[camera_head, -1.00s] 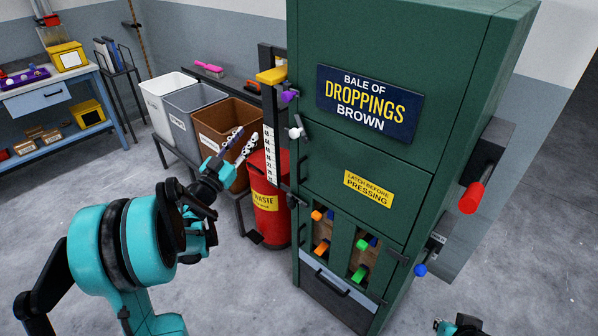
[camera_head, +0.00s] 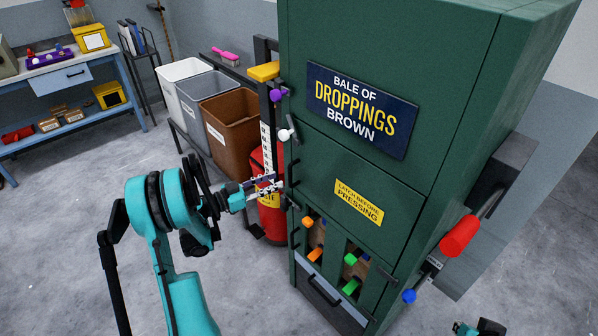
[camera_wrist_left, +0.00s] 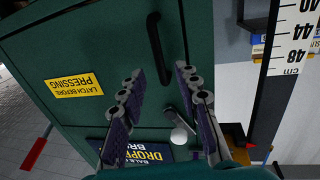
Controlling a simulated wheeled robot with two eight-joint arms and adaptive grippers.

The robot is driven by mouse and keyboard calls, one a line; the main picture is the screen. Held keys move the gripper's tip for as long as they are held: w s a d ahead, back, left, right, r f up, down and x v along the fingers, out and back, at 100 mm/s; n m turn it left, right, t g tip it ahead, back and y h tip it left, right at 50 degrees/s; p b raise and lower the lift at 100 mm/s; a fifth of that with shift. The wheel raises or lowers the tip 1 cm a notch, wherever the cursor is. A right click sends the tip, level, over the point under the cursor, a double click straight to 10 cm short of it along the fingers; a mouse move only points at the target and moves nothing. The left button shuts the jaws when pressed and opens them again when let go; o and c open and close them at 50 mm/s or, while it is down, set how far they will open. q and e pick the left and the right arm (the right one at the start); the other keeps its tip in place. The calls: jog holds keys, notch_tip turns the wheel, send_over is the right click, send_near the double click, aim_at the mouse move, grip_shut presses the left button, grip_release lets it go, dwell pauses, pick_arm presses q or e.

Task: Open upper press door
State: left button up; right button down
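The green press (camera_head: 455,120) stands at the right of the head view. Its front door with the yellow "Latch before pressing" label (camera_head: 358,202) is closed; the label also shows upside down in the left wrist view (camera_wrist_left: 74,88). A black bar handle (camera_wrist_left: 155,48) is on this door. A latch with a white knob (camera_head: 285,134) sits at the door's left edge; the knob also shows in the left wrist view (camera_wrist_left: 179,137). My left gripper (camera_head: 272,184) is open and empty beside the press's left front edge, its fingers pointing toward the handle. My right gripper (camera_head: 480,328) is mostly cut off.
White, grey and brown bins (camera_head: 232,130) stand left of the press. A measuring scale (camera_head: 266,148) and a purple knob (camera_head: 276,95) are on its left side. A red-handled lever (camera_head: 460,236) sticks out right. Floor at left is clear.

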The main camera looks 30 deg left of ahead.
aim_at(290, 174)
pick_arm(q)
jog(key=b+x, duration=0.1)
jog(key=x, duration=0.5)
jog(key=shift+d, duration=0.1)
jog(key=shift+w+d+r+b, duration=0.1)
jog(key=shift+w+d+b, duration=0.05)
jog(key=shift+w+b, duration=0.2)
grip_shut()
